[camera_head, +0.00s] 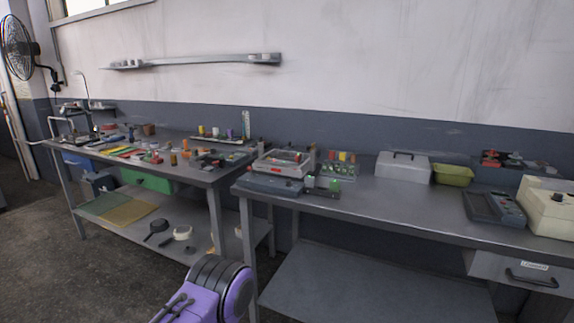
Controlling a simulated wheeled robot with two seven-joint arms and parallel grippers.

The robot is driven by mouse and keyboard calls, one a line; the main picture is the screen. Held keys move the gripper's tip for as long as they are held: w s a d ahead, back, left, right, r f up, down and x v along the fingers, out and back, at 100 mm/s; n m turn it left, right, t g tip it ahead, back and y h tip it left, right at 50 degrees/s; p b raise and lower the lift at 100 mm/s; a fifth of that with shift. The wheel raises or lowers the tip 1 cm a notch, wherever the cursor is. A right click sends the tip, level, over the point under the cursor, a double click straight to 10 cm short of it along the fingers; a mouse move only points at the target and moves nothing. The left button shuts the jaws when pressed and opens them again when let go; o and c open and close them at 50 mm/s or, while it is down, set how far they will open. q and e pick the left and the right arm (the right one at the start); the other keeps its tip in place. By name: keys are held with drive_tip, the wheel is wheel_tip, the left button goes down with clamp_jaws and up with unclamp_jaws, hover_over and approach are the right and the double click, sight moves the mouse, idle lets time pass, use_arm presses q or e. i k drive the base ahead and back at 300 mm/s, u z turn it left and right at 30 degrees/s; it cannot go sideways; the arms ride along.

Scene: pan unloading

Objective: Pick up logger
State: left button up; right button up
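I cannot tell for sure which item is the logger. A dark grey device with a raised panel of small buttons (494,207) lies flat on the right workbench, left of a cream instrument box (547,205). A flat blue-grey case (269,184) lies at the left end of the same bench. A drawer (518,272) under the right end of the bench is shut and bears a small label too blurred to read surely. Neither of my grippers can be made out in this view.
The right workbench (395,210) has free room in its middle. A grey metal box (403,167) and a yellow-green tub (453,175) stand at its back. The left workbench (95,151) is crowded with small items. A purple and black part shows at the bottom.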

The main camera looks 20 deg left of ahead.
sight(274, 159)
drive_tip(key=u, duration=0.55)
drive_tip(key=k, duration=0.7)
drive_tip(key=u, duration=0.65)
drive_tip(key=k, duration=0.45)
drive_tip(key=u, duration=1)
drive_tip(key=i, duration=1.65)
drive_tip(key=z, duration=0.4)
drive_tip(key=i, duration=0.95)
drive_tip(key=z, duration=1.5)
drive_tip(key=i, duration=0.85)
drive_tip(key=z, duration=0.8)
